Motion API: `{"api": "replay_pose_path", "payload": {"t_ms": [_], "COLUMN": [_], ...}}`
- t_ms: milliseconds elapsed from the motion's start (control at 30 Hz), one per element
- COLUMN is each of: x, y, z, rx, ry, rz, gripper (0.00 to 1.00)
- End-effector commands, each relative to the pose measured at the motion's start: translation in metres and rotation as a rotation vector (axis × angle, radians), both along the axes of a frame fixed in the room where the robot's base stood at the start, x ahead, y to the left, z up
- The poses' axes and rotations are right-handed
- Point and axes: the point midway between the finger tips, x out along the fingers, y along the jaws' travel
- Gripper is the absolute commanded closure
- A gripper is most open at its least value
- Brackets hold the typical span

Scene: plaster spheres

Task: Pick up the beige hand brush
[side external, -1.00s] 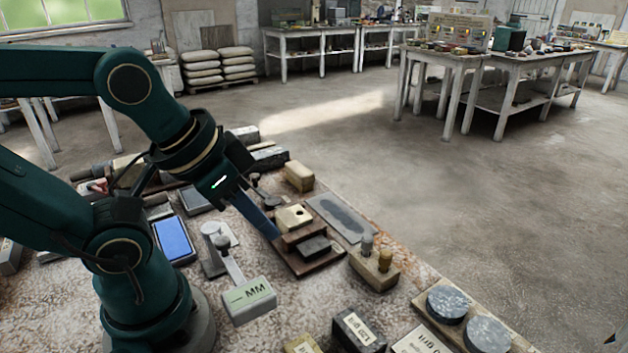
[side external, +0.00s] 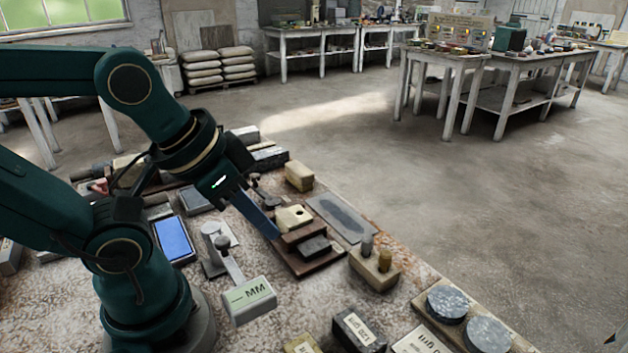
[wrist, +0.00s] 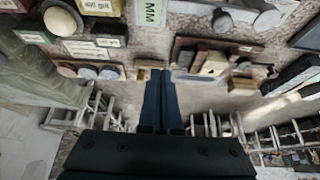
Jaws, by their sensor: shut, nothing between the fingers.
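My gripper (side external: 272,232) hangs over the work table, its long blue fingers pointing down and to the right. It is shut and holds nothing. In the wrist view the fingers of my gripper (wrist: 160,74) lie side by side in the middle. I cannot tell for certain which thing is the beige hand brush. One candidate is a pale beige block with a dark hole (side external: 294,216), just right of the fingertips beside brown wooden pieces. Another is a plain tan block (side external: 299,176) farther back near the table edge.
A dark block on a brown board (side external: 314,247) lies close right of the fingertips. A tan block with two pegs (side external: 374,268), a block marked MM (side external: 250,299) and a blue-topped box (side external: 174,239) stand around. Open floor lies beyond the table's right edge.

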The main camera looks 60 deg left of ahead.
Motion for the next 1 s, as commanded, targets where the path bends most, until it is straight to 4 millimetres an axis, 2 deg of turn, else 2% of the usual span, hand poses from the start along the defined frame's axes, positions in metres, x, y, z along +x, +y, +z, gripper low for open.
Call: {"api": "replay_pose_path", "payload": {"t_ms": [333, 367, 500, 600, 1000], "x": [0.0, 0.0, 0.0, 0.0, 0.0007], "y": [0.0, 0.0, 0.0, 0.0, 0.0003], "z": [0.0, 0.0, 0.0, 0.0, 0.0004], "rx": [0.0, 0.0, 0.0, 0.0, -0.02], "ry": [0.0, 0.0, 0.0, 0.0, -0.004], "rz": [0.0, 0.0, 0.0, 0.0, 0.039], "gripper": [1.0, 0.92, 0.39, 0.06, 0.06]}}
